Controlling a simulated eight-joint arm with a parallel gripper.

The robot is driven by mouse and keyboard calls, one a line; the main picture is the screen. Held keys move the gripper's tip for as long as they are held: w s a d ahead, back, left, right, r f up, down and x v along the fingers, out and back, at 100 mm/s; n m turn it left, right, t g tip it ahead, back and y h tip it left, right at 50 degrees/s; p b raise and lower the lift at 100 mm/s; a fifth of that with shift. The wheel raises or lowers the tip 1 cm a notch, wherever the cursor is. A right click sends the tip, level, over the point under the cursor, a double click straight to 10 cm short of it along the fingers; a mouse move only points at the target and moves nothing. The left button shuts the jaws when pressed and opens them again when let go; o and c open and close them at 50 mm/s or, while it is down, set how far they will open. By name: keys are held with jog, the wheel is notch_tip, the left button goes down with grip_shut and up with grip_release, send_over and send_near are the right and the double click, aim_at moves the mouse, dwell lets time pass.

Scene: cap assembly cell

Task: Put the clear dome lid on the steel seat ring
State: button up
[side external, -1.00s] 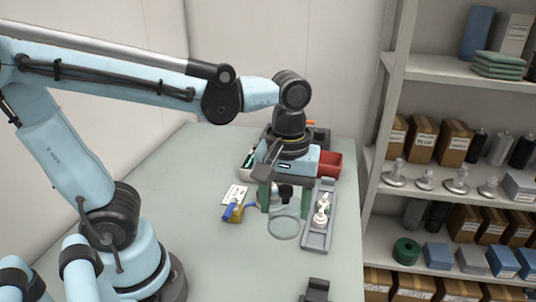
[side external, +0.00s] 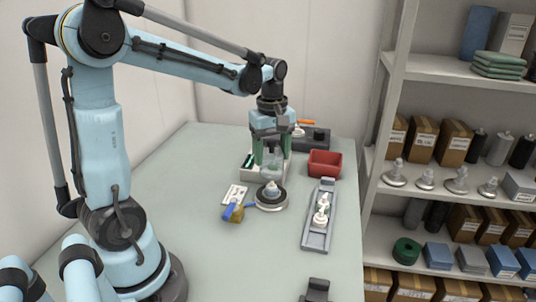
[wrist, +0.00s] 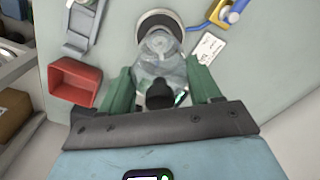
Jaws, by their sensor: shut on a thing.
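My gripper (side external: 268,160) is shut on the clear dome lid (side external: 272,168), which hangs upright between the green fingers. The wrist view shows the lid (wrist: 158,68) and its black knob (wrist: 160,95) between my gripper's fingers (wrist: 159,85). The steel seat ring (side external: 284,206) lies on the table below the lid, with a pale part in its middle. In the wrist view the ring (wrist: 144,19) shows just beyond the lid and is partly covered by it. The lid looks above the ring; the exact gap and alignment are hard to tell.
A grey fixture (side external: 315,243) with white parts stands right of the ring, with a red bin (side external: 325,162) behind it. A blue and yellow tool (side external: 235,212) and a white card (side external: 235,194) lie close to the ring's left.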

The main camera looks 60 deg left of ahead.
aim_at(272, 171)
jog(key=shift+f, duration=0.35)
dwell(0.3)
jog(key=shift+f, duration=0.9)
jog(key=shift+f, duration=0.5)
jog(key=shift+f, duration=0.2)
jog(key=shift+f, duration=0.6)
jog(key=shift+f, duration=0.1)
jog(key=shift+f, duration=0.3)
